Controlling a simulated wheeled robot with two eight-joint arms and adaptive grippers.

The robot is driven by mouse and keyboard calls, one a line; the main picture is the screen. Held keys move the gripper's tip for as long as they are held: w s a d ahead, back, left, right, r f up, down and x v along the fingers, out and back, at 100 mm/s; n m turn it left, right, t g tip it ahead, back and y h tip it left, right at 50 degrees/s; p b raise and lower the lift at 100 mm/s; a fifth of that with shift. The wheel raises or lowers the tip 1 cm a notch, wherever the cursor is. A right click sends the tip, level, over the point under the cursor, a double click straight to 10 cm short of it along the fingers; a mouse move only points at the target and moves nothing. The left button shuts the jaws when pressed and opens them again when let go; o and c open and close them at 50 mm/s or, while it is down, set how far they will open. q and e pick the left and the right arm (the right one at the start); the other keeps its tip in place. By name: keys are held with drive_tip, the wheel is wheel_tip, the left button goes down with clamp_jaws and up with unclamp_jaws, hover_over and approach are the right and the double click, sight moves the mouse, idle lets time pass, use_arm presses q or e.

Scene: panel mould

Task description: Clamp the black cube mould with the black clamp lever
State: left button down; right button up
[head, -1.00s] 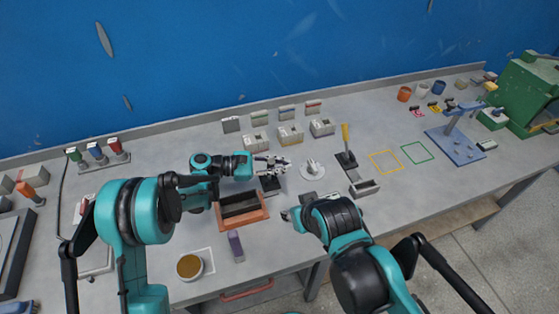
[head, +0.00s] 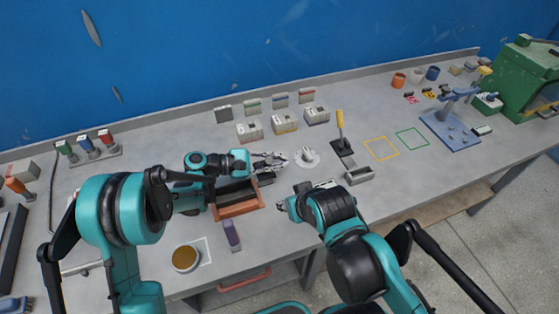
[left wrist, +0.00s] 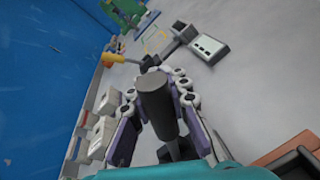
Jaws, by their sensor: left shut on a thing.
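The black clamp lever (left wrist: 157,105) shows as a dark cylinder between the fingers in the left wrist view. My left gripper (head: 274,160) is shut on it. In the head view the clamp's dark base (head: 265,179) lies under the gripper and is partly hidden. My right gripper (head: 282,206) is low near the bench middle, right of the wooden-rimmed box; its jaw opening is unclear. I cannot single out the black cube mould for certain; the gripper and arm cover part of that area.
A white round fixture (head: 307,158) stands just right of the left gripper. A yellow-handled clamp (head: 340,125) and a grey block with a recess (head: 359,175) are farther right. An orange-rimmed box (head: 238,209) sits close below my left arm. Several moulds (head: 285,122) stand behind.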

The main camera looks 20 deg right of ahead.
use_arm(q)
drive_tip(key=c, duration=1.4)
unclamp_jaws()
drive_tip(key=shift+s, duration=0.1)
drive_tip(key=v, duration=1.2)
